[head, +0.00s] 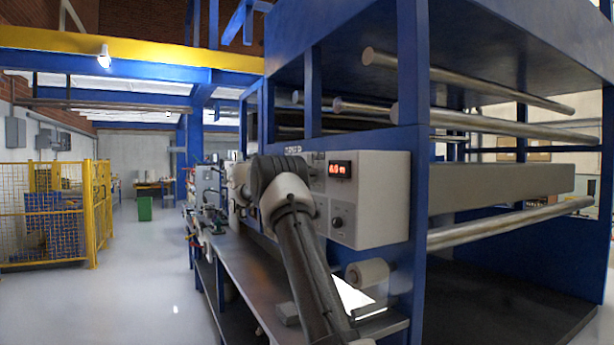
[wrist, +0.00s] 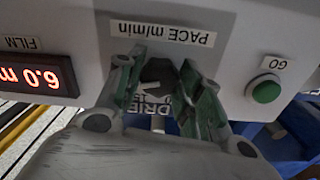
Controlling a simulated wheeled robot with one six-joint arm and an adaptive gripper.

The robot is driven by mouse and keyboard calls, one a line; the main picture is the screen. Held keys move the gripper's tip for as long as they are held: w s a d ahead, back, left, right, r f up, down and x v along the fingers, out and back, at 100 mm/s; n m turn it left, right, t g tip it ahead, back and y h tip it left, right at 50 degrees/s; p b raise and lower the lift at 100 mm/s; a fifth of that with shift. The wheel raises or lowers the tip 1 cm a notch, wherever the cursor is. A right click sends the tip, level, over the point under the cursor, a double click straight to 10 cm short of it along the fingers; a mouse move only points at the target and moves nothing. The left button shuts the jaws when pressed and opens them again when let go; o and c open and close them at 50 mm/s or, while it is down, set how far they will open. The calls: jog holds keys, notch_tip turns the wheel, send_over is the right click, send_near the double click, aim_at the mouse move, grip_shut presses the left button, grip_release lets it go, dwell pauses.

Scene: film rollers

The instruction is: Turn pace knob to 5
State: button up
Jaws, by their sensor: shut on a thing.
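In the wrist view, which sees the panel upside down, the dark pace knob (wrist: 158,72) sits beside the "PACE m/min" label (wrist: 162,33). My gripper (wrist: 160,80) has its two green-grey fingers on either side of the knob and is shut on it. A pale mark shows on the knob, but I cannot read which number it points to. In the head view my gripper is hidden behind my dark arm, at the left part of the grey control panel (head: 382,195). The pace knob is hidden there too.
A red FILM display (wrist: 37,75) reads 6.0 m. A green GO button (wrist: 265,91) is on the knob's other side. Another dark knob (head: 337,222) is low on the panel. A metal bench (head: 250,280) runs below.

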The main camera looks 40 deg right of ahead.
jog(key=shift+r+n, duration=0.1)
jog(key=shift+n, duration=14.7)
jog(key=shift+o, duration=0.2)
jog(key=shift+n, duration=0.3)
jog(key=shift+c, duration=0.2)
jog(key=o, duration=1)
